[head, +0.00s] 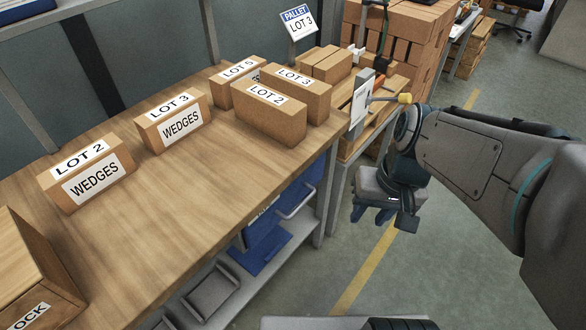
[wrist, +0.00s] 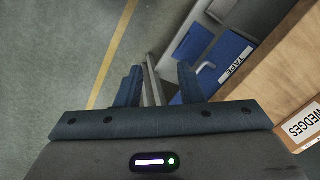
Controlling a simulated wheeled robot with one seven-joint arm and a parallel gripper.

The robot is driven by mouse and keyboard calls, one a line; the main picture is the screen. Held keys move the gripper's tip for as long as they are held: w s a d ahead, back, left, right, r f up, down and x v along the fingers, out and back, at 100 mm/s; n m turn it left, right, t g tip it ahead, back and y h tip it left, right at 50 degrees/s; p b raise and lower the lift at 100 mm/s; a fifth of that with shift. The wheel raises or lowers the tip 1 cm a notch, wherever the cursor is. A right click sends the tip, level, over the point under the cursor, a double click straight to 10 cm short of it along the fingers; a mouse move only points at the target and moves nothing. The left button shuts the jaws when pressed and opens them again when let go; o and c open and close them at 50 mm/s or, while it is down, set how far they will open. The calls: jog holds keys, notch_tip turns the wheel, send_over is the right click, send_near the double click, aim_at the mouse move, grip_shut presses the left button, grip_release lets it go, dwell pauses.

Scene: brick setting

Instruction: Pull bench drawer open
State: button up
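The bench drawer (head: 312,183) has a blue front under the wooden bench top, near the bench's right end. A pale bar handle (head: 297,207) stands out from it. In the wrist view the drawer front (wrist: 232,47) carries a label reading TAPE, with the handle (wrist: 205,68) beside it. The drawer looks shut. My gripper (head: 374,214) hangs over the floor to the right of the bench, apart from the handle. In the wrist view my gripper (wrist: 159,86) has its two blue fingers spread with nothing held between them.
The bench top (head: 205,200) bears several labelled cartons, including a LOT 2 WEDGES box (head: 92,180). A grey bench leg (head: 329,190) stands between my gripper and the drawer. A lower shelf (head: 285,258) runs below. Stacked bricks (head: 425,35) stand behind. The floor (head: 465,240) at right is clear.

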notch_tip(320, 180, down, 8)
jog(key=w+a+f+g+y+b, duration=0.1)
jog(key=w+a+g+y+b, duration=0.15)
jog(key=b, duration=0.25)
jog(key=m+t+y+b, duration=0.3)
jog(key=t+y+b, duration=0.3)
jog(key=y+b, duration=0.6)
send_near(303, 205)
jog(key=shift+h, duration=0.45)
jog(key=b+x, duration=0.1)
jog(key=x, duration=0.2)
jog(key=b+x, duration=0.1)
jog(key=x, duration=0.3)
jog(key=b+x, duration=0.1)
jog(key=x, duration=0.3)
jog(key=shift+r, duration=0.3)
grip_shut()
